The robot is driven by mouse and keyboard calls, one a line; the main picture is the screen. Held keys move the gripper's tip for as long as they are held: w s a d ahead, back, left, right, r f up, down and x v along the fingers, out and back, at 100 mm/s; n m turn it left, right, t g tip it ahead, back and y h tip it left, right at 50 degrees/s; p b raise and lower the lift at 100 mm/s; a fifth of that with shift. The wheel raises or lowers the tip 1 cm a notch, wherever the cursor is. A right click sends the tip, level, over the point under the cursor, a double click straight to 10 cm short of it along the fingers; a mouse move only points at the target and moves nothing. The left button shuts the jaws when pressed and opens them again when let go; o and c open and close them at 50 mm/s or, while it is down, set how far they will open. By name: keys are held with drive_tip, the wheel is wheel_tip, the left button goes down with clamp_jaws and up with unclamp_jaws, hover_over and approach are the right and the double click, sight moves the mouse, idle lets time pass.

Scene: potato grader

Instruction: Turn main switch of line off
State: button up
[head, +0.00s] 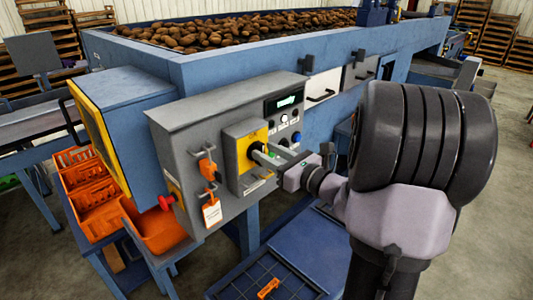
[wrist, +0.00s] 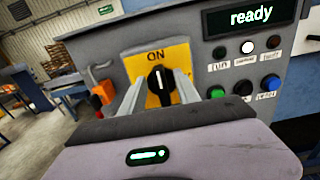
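The main switch (wrist: 160,86) is a black rotary knob on a yellow plate (wrist: 177,54) marked ON at the top. Its white pointer line stands about upright, towards ON. In the head view the knob (head: 252,151) sits on the front of the grey control box (head: 221,116). My gripper (wrist: 159,92) is open in front of the switch, one finger on each side of the knob. Gaps show between the fingers and the knob; I cannot tell how deep the fingertips reach. The gripper also shows in the head view (head: 270,157). The plate's lower part is hidden.
A display (wrist: 250,18) reads "ready" above several round buttons (wrist: 247,47) right of the switch. An orange padlock (head: 208,169) and a tag (head: 212,212) hang left of it. A red button (head: 166,201) sits on the box's left side. Potatoes (head: 230,32) lie on the grader behind.

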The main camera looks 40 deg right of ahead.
drive_tip(key=shift+w, duration=0.3)
clamp_jaws()
